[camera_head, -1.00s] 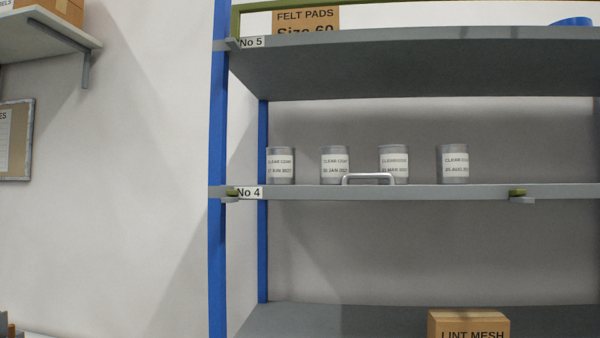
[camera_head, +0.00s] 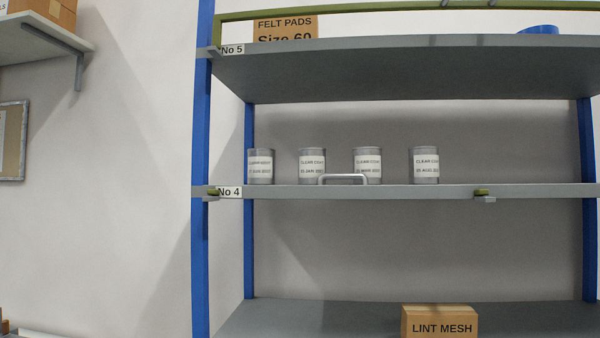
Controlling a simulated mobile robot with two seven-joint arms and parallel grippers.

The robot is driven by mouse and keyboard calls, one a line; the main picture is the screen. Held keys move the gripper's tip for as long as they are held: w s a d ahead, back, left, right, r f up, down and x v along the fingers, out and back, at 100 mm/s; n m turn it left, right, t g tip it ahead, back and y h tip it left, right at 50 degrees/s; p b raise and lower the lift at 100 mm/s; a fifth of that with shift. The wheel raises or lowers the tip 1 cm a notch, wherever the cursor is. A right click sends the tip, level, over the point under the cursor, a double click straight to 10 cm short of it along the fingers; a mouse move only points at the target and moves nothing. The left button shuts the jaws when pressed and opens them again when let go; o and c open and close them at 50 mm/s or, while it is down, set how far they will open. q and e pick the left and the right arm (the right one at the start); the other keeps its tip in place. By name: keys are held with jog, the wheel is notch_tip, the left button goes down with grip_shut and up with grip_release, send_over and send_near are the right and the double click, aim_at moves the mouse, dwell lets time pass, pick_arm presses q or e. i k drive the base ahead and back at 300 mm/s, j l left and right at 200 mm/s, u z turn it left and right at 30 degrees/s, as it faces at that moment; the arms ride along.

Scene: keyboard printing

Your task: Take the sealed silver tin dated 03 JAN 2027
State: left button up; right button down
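Several silver tins with white CLEAR COAT labels stand upright in a row on the No 4 shelf (camera_head: 400,191). The second tin from the left (camera_head: 312,155) has a date with JAN in it; its day is too small to read surely. The leftmost tin (camera_head: 260,157) seems to read JUN, the third tin (camera_head: 368,156) MAR, and the rightmost tin (camera_head: 424,155) AUG. All look closed, but their tops are seen nearly edge-on. Neither of my grippers is in view.
A pale handle (camera_head: 343,177) at the shelf's front partly covers the second and third tins. A green and grey catch (camera_head: 482,194) sits on the shelf edge. Blue posts (camera_head: 201,130) bound the rack. A LINT MESH box (camera_head: 439,321) stands below; a FELT PADS box (camera_head: 285,30) stands above.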

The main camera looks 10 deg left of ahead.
aim_at(311, 161)
jog(key=l, duration=1)
jog(key=i+j+z, duration=0.25)
jog(key=j, duration=0.8)
jog(key=j+z, duration=0.25)
jog(key=j, duration=0.8)
